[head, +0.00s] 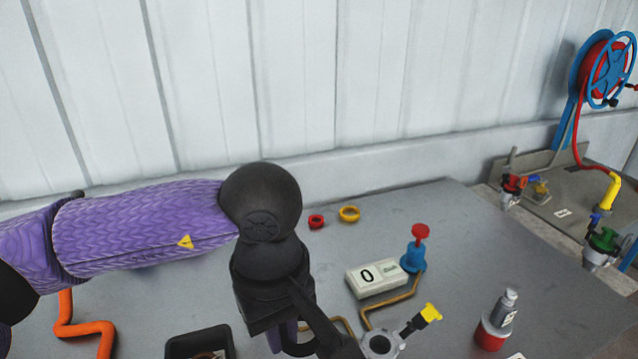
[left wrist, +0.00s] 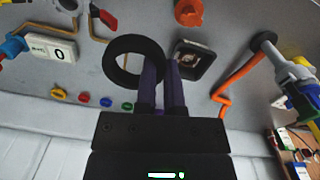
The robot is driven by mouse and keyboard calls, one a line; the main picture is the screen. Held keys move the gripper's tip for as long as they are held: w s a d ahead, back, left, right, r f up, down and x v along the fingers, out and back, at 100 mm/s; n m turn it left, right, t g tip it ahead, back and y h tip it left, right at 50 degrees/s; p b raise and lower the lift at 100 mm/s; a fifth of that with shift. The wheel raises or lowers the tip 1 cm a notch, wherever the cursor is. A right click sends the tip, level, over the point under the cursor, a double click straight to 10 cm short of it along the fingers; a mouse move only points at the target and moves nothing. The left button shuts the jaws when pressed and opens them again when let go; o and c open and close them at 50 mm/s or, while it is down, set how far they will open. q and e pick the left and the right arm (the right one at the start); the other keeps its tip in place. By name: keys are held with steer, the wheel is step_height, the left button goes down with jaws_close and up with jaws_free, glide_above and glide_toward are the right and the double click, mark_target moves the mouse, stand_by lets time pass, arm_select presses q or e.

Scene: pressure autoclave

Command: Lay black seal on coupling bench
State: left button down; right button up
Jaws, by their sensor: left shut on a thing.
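My left gripper (head: 278,338) is over the grey bench (head: 470,245), seen from behind in the head view. In the left wrist view its two purple fingers (left wrist: 161,82) are shut on the black seal (left wrist: 108,62), a thick black ring. The ring sticks out to the left of the fingertips there. In the head view only a small part of the black seal (head: 299,349) shows under the gripper. I cannot tell its exact height above the bench. My right gripper is not in view.
A red ring (head: 316,221) and a yellow ring (head: 349,213) lie near the back wall. A white block marked 0 (head: 376,277), a blue fitting with a red knob (head: 414,254) and a red-based bottle (head: 492,331) stand right. A black tray (head: 172,348) and orange hose (head: 82,328) are left.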

arm_select(q)
steer(key=w+a+f+m, duration=0.1)
steer(key=a+f+m, duration=0.4)
steer(key=a, duration=0.5)
steer(key=shift+m, duration=0.5)
